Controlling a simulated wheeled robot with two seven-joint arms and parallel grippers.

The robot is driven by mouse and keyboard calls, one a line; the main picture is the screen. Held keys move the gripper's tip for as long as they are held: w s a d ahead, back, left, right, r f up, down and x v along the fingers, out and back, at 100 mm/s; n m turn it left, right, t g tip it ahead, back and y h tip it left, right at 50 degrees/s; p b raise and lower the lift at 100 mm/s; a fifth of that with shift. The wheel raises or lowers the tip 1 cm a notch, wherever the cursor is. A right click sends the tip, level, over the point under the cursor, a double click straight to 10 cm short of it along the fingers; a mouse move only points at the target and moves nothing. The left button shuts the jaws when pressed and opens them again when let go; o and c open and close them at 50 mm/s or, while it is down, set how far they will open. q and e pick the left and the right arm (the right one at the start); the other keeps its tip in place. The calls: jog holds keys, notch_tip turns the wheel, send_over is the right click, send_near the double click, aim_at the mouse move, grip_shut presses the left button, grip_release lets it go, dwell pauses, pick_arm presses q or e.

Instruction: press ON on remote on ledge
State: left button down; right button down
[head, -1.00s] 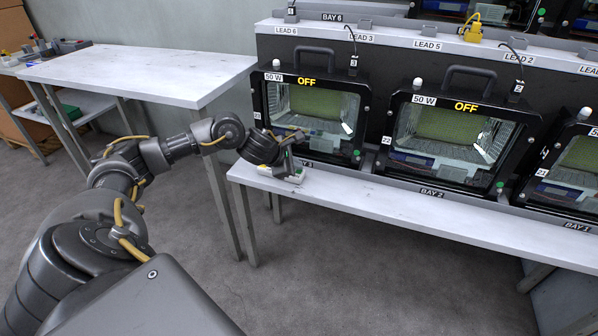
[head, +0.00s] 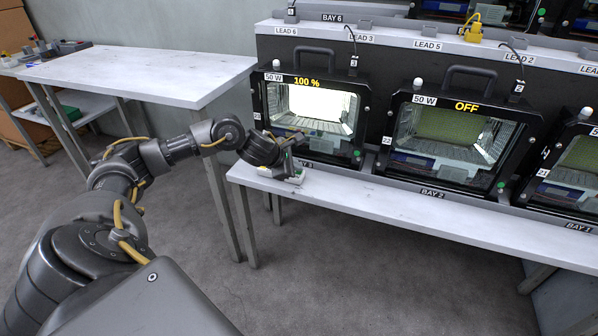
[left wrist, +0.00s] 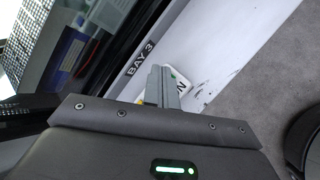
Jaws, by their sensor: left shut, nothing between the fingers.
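The remote (head: 297,178) is a small pale unit lying on the white ledge (head: 400,203) at its left end, in front of the bay 3 floodlight (head: 312,112). My left gripper (head: 288,160) is shut and empty, its fingertips down at the remote. In the left wrist view the shut fingers (left wrist: 162,88) cover part of the remote (left wrist: 182,82), and a green spot and the letter N show beside them. Whether the tips touch a button is hidden. The bay 3 floodlight is lit and its display reads 100 %. My right gripper is not in view.
The bay 2 floodlight (head: 455,140) reads OFF and stands to the right, with another at the right edge. A white table (head: 140,73) stands at the left. Lead sockets and a yellow plug (head: 478,28) line the upper shelf. The ledge's front strip is mostly clear.

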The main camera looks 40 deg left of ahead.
pick_arm(q)
jog(key=shift+r+p, duration=0.35)
jog(key=shift+r, duration=0.3)
jog(key=shift+r+p, duration=1.9)
jog(key=shift+r, duration=0.7)
jog(key=shift+f, duration=0.1)
